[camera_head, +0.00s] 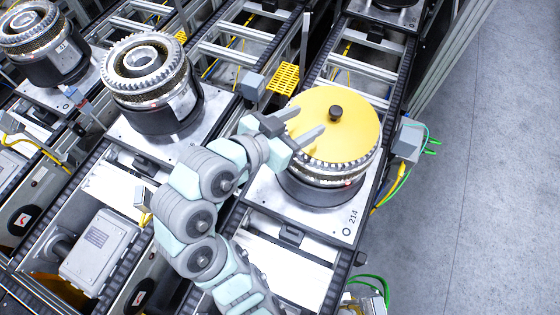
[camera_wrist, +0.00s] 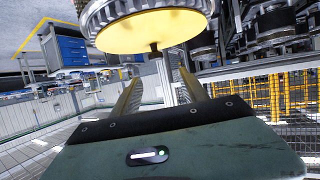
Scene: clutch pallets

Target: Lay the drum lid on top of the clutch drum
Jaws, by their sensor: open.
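The drum lid (camera_head: 352,140) is a flat yellow disc with a dark knob (camera_head: 336,113) at its middle. It lies on top of the clutch drum (camera_head: 325,172) on the right pallet and covers the drum's open top; the toothed rim shows around the near edge. The lid also shows at the top of the wrist view (camera_wrist: 150,32), with its knob (camera_wrist: 154,48). My gripper (camera_head: 309,121) is open and empty. Its fingers reach over the left part of the lid, apart from the knob. The two fingers also show in the wrist view (camera_wrist: 159,80).
The drum stands on a pallet (camera_head: 340,225) marked 214. Two uncovered clutch drums stand on pallets to the left, a nearer one (camera_head: 155,90) and a farther one (camera_head: 42,45). A grey box (camera_head: 408,142) with cables sits right of the pallet. Bare floor (camera_head: 480,200) lies beyond.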

